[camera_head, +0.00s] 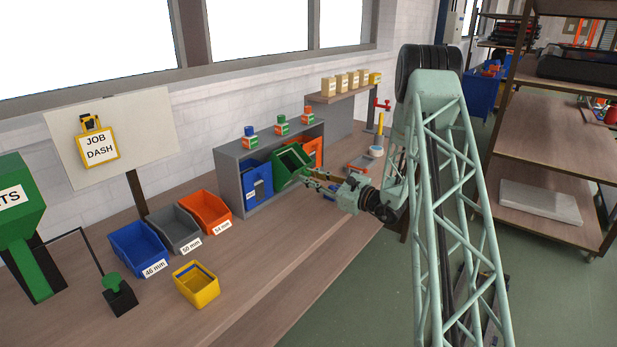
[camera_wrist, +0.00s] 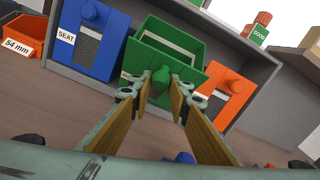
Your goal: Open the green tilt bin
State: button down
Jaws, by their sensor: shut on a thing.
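The green tilt bin (camera_head: 291,162) sits in the grey cabinet (camera_head: 228,169) between a blue and an orange bin. It is tilted forward, and its open top and inside show. In the wrist view the green bin (camera_wrist: 163,50) has a round green knob (camera_wrist: 162,77) on its front. My gripper (camera_head: 312,178) reaches the bin's front from the right. In the wrist view my gripper's fingertips (camera_wrist: 161,84) are on either side of the knob and shut on it. The fingers partly hide the bin's lower front.
The blue tilt bin (camera_wrist: 92,40) and orange tilt bin (camera_wrist: 229,95) stand upright beside the green one. Small labelled bottles (camera_head: 281,124) stand on the cabinet top. Blue (camera_head: 138,249), grey (camera_head: 175,230) and orange (camera_head: 205,211) open bins and a yellow bin (camera_head: 197,285) are on the bench, left.

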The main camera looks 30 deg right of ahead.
jog(key=shift+a+f, duration=0.2)
jog(key=shift+f, duration=0.1)
jog(key=c, duration=2.5)
grip_release()
jog(key=shift+a, duration=0.15)
jog(key=shift+o, duration=0.2)
jog(key=shift+r, duration=0.1)
jog(key=shift+d, duration=0.2)
jog(key=v, duration=1.1)
jog(key=shift+s+d, duration=0.15)
jog(key=shift+s, duration=0.25)
jog(key=shift+r, duration=0.1)
